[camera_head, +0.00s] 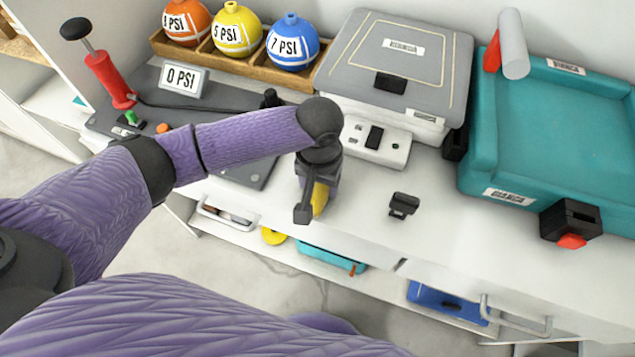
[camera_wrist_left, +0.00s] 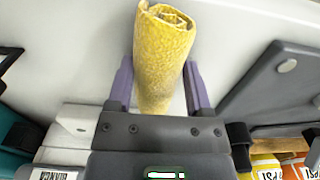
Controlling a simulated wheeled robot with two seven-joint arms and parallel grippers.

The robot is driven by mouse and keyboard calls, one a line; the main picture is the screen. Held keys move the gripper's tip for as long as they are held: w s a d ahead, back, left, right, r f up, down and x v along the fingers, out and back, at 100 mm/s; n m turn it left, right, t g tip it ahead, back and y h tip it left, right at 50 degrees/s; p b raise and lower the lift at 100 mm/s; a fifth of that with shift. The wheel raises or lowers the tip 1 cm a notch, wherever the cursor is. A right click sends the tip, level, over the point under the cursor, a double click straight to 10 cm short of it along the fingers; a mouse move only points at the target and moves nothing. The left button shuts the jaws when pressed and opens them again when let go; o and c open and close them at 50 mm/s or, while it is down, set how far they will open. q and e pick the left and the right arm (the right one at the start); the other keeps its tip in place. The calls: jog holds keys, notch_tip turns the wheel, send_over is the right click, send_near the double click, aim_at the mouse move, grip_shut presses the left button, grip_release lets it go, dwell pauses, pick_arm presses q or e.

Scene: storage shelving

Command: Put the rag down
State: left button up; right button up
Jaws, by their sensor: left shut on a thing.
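The rag (camera_wrist_left: 163,55) is a rolled yellow cloth. In the left wrist view it sits between the two purple fingers of my left gripper (camera_wrist_left: 160,88), which is shut on it. In the head view the rag (camera_head: 320,198) shows as a small yellow patch beside my left gripper (camera_head: 304,212), over the front part of the white counter (camera_head: 365,215). I cannot tell whether the rag touches the counter. My right gripper is not in view.
A grey-lidded case (camera_head: 350,55) stands behind the gripper, with a teal case (camera_head: 570,130) to the right. A small black clip-like object (camera_head: 404,205) lies on the counter. Labelled balls (camera_head: 237,30) sit in a wooden rack. An open shelf (camera_head: 370,285) lies below the counter edge.

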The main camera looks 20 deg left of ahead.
pick_arm(q)
jog(key=o, duration=1.2)
notch_tip(320, 180, up, 8)
jog(key=p, duration=0.5)
notch_tip(320, 180, up, 4)
jog(key=shift+r+p, duration=0.1)
jog(key=shift+p, duration=0.8)
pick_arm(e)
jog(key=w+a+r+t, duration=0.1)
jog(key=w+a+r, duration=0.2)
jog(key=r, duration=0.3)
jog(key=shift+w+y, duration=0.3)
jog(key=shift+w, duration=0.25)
